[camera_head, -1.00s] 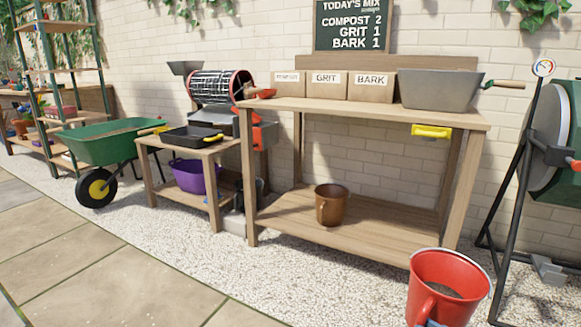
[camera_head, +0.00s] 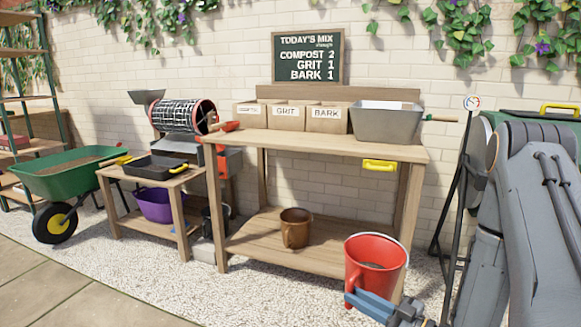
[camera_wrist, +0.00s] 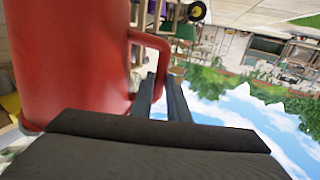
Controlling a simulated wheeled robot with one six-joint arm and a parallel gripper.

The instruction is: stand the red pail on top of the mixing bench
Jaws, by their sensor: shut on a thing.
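The red pail (camera_head: 374,262) is upright in the head view, with dark material inside. It hangs in front of the mixing bench's right front leg, below the bench top. My gripper (camera_head: 352,296) is shut on the pail's side handle; the wrist view shows the fingers (camera_wrist: 162,98) at the handle of the red pail (camera_wrist: 75,65). The mixing bench (camera_head: 320,143) stands against the wall, with a wooden top and a lower shelf.
On the bench top are three labelled boxes (camera_head: 290,116), a grey tub (camera_head: 385,123) and a red scoop (camera_head: 230,126). The front middle of the top is clear. A brown pot (camera_head: 296,228) stands on the lower shelf. A yellow handle (camera_head: 380,165) hangs under the top.

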